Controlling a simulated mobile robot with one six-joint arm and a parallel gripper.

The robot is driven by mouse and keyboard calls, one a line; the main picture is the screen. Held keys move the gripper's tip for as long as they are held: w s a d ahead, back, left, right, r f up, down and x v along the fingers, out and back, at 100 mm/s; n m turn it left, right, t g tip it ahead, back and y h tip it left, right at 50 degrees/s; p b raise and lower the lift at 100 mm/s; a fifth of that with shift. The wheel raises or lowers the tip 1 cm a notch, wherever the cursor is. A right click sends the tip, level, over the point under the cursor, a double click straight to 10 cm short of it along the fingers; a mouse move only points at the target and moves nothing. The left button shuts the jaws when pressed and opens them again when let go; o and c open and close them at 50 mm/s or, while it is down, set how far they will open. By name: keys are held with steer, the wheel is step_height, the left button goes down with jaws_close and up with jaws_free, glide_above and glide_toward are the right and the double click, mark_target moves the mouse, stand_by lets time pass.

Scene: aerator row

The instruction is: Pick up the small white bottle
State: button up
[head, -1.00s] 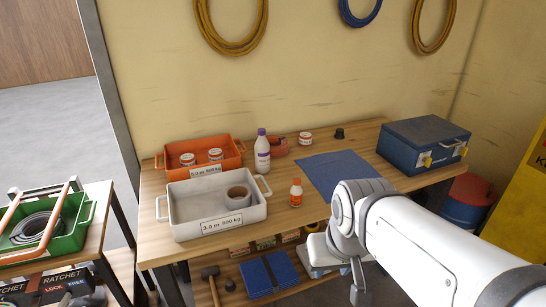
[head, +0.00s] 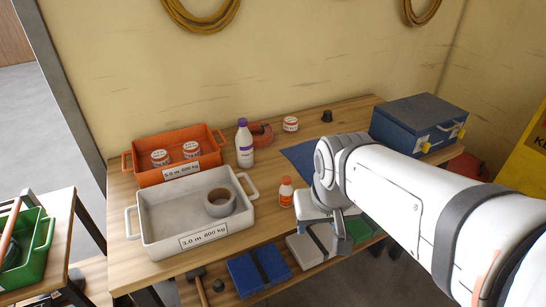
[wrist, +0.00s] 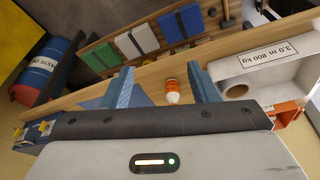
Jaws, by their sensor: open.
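A small white bottle with an orange label (head: 286,193) stands upright near the front edge of the workbench, just right of the grey tray. In the wrist view the bottle (wrist: 172,91) shows between my two fingers, nearer the right one, with clear space on both sides. My gripper (wrist: 161,68) is open and empty. In the head view my arm hides most of the gripper, which is just right of the bottle. A taller white bottle with a purple cap (head: 244,146) stands farther back.
The grey tray (head: 155,252) holds a tape roll (head: 220,203). Behind it an orange tray (head: 150,181) holds two small tins. A blue mat (head: 300,156) and a blue toolbox (head: 425,118) are on the right. A lower shelf bears blue, white and green items.

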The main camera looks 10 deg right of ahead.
steer(key=shift+o, duration=0.5)
steer(key=w+f+m, duration=0.1)
steer(key=w+f, duration=0.2)
steer(key=w, duration=1.1)
steer(key=shift+w+a+m+h+b, duration=0.3)
steer(key=shift+w+h+b, duration=0.05)
steer(key=shift+h, duration=0.05)
steer(key=m+t, duration=0.1)
glide_toward(286, 178)
steer(key=x, duration=0.5)
steer(key=shift+s+d+f, duration=0.1)
steer(key=shift+s+d, duration=0.15)
steer(key=shift+s, duration=0.15)
steer(key=shift+w+a+p+x, duration=0.1)
steer(key=shift+w+p+x, duration=0.05)
steer(key=shift+x, duration=1.1)
steer(key=shift+w+a+p+x, duration=0.1)
steer(key=shift+p+x, duration=0.1)
steer(key=shift+x, duration=1.05)
steer(key=shift+w+p+x, duration=0.15)
steer(key=shift+x, duration=1.1)
steer(key=shift+c, duration=0.5)
